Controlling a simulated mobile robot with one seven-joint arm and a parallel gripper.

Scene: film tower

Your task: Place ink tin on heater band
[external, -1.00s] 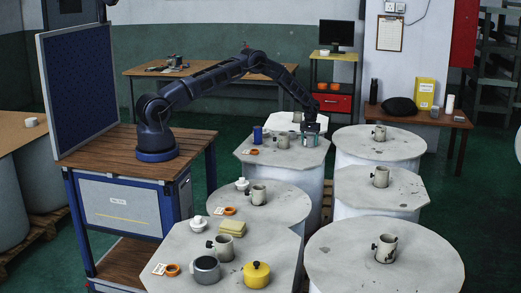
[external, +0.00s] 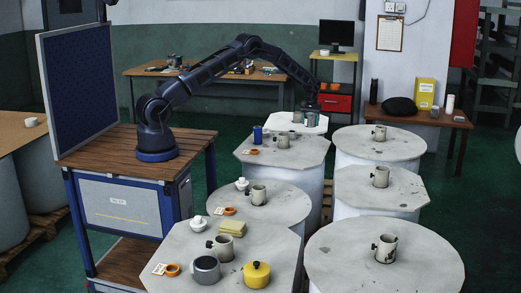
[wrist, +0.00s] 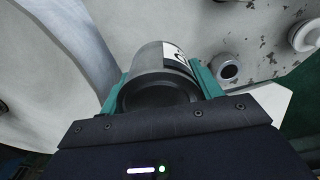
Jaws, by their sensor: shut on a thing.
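My gripper (external: 311,112) is over the farthest pale drum top in the external view. In the wrist view its teal fingers (wrist: 162,80) are shut on the sides of a grey cylindrical tin (wrist: 152,63) with a white label, which I take as the ink tin. Several beige cylinders with side knobs look like heater bands. One stands near my gripper (external: 297,117), another on the drum top in front (external: 283,141). Which one the task means I cannot tell. The wrist view shows a small round open-topped piece (wrist: 228,68) right of the tin.
Nearer drum tops carry a blue can (external: 257,134), orange rings (external: 230,211), white lidded pots (external: 198,223), a grey tin (external: 206,269) and a yellow pot (external: 256,274). The right drum tops (external: 380,148) hold one beige cylinder each and are mostly bare.

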